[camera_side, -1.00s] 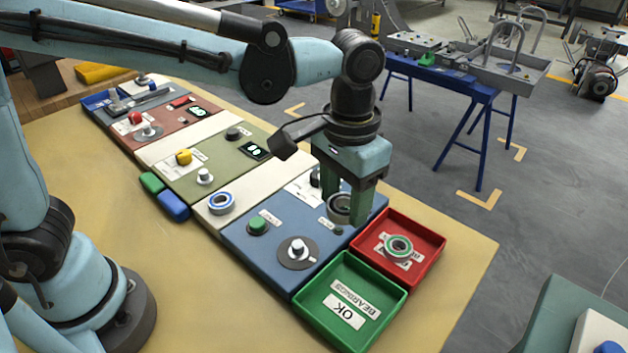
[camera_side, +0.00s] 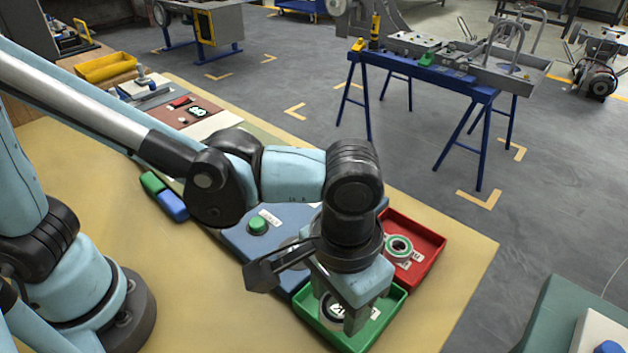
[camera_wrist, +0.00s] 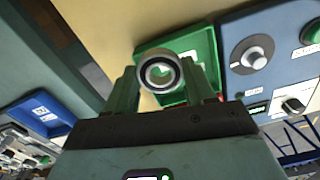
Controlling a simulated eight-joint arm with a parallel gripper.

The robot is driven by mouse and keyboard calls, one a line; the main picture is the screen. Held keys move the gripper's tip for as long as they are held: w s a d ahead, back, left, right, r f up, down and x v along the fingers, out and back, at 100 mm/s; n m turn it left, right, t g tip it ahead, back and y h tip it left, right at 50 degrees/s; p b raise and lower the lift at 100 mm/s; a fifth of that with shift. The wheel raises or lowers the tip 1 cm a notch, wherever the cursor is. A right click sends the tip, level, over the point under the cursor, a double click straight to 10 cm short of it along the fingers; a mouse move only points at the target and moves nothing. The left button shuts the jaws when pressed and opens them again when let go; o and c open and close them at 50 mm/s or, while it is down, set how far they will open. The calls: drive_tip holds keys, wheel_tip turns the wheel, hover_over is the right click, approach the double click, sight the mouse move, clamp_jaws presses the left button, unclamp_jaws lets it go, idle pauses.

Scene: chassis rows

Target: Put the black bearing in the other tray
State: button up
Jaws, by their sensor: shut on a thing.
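The black bearing (camera_side: 331,312), a dark ring with a pale inner face, is between the fingers of my gripper (camera_side: 340,304). It also shows in the wrist view (camera_wrist: 160,87), with a finger on each side. My gripper is shut on it and holds it over the green tray (camera_side: 395,302). The wrist view shows the green tray (camera_wrist: 206,45) behind the bearing. The red tray (camera_side: 432,262) adjoins the green one and holds a green-ringed bearing (camera_side: 399,247). My gripper hides much of the green tray and its label, so the bearing's height above the floor is unclear.
The blue panel (camera_side: 240,240) with a green button (camera_side: 258,224) lies left of the trays. A knob (camera_wrist: 254,57) on it shows in the wrist view. Small green and blue blocks (camera_side: 172,204) lie farther left. The tabletop in front is bare.

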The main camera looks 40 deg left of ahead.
drive_tip(key=w+f, duration=0.1)
drive_tip(key=w+a+f, duration=0.1)
drive_tip(key=w, duration=0.1)
drive_tip(key=w+f, duration=0.1)
drive_tip(key=w, duration=0.1)
drive_tip(key=shift+w+a+f, duration=0.25)
drive_tip(key=shift+a, duration=0.1)
drive_tip(key=shift+f, duration=1.95)
drive_tip(key=shift+f, duration=0.1)
drive_tip(key=o, duration=1.1)
wheel_tip(320, 180, up, 12)
drive_tip(key=a+t, duration=0.2)
drive_tip(key=a, duration=0.6)
drive_tip(key=a+n+t, duration=0.1)
drive_tip(key=a+t, duration=0.1)
drive_tip(key=a, duration=0.7)
drive_tip(key=a+r+n+t, duration=0.1)
drive_tip(key=a+t, duration=0.2)
drive_tip(key=a, duration=0.5)
drive_tip(key=shift+w+a, duration=0.25)
drive_tip(key=shift+a, duration=0.05)
